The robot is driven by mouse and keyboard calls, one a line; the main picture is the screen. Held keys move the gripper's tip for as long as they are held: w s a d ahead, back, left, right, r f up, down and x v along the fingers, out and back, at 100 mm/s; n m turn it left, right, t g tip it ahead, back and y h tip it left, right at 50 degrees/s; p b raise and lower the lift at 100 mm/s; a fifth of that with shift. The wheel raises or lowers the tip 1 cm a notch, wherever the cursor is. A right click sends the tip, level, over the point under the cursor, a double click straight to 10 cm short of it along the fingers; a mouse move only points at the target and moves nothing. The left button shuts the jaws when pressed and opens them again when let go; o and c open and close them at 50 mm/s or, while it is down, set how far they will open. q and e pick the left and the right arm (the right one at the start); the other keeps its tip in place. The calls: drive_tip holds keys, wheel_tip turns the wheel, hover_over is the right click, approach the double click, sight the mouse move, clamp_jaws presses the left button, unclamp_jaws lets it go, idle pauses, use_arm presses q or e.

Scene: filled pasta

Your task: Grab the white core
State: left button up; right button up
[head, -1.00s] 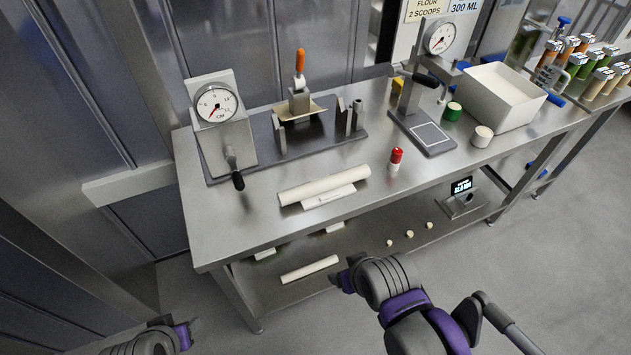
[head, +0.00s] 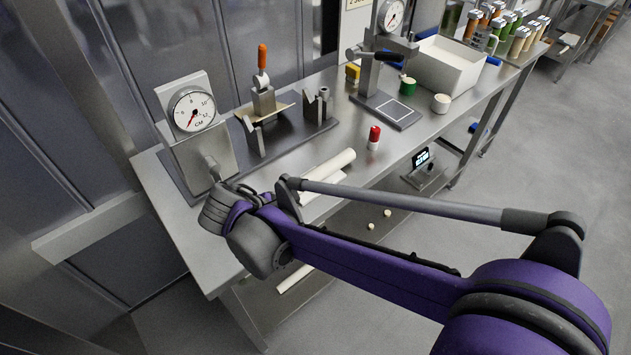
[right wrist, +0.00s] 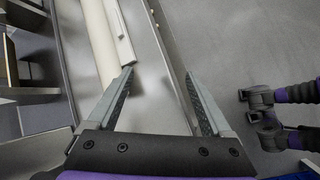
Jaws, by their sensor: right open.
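A long white cylinder, which looks like the white core (head: 335,165), lies on the metal table, partly hidden behind my right arm in the head view. In the right wrist view the white core (right wrist: 99,45) runs up from the jaws at the upper left, with a shorter white bar (right wrist: 120,35) beside it. My right gripper (head: 215,205) is over the table's near left part, beyond the core's left end; its fingers are not clear in the head view. In the right wrist view the right gripper (right wrist: 162,80) is open and empty, over the table's front edge. My left gripper is not visible.
A dial-gauge stand (head: 195,130) is close behind my right gripper. A fixture with an orange-handled tool (head: 262,85), a press (head: 375,75), a red-capped bottle (head: 374,138) and a white bin (head: 440,65) stand farther right. Another white rod (head: 292,279) lies on the lower shelf.

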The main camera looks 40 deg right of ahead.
sight(316, 176)
drive_tip(key=w+a+n+h, duration=0.1)
drive_tip(key=w+n, duration=0.1)
drive_tip(key=w, duration=0.1)
drive_tip(key=w+a+n+h+b, duration=0.1)
drive_tip(key=w+n+h, duration=0.1)
drive_tip(key=w+a+n+h+b, duration=0.1)
drive_tip(key=w+h, duration=0.1)
drive_tip(key=w, duration=0.1)
drive_tip(key=shift+w+a+f+n, duration=0.25)
drive_tip(key=shift+w+a+n, duration=0.05)
drive_tip(key=shift+n, duration=0.1)
drive_tip(key=shift+w+a+h, duration=0.25)
drive_tip(key=shift+w+h, duration=0.05)
drive_tip(key=shift+h, duration=0.2)
drive_tip(key=shift+g, duration=0.3)
drive_tip(key=x, duration=0.5)
drive_tip(key=shift+d, duration=0.2)
drive_tip(key=d, duration=0.3)
drive_tip(key=d+f, duration=0.1)
drive_tip(key=shift+s+d, duration=0.1)
drive_tip(key=shift+d, duration=0.25)
drive_tip(key=shift+d+f+n, duration=0.1)
drive_tip(key=shift+d+n, duration=0.2)
clamp_jaws()
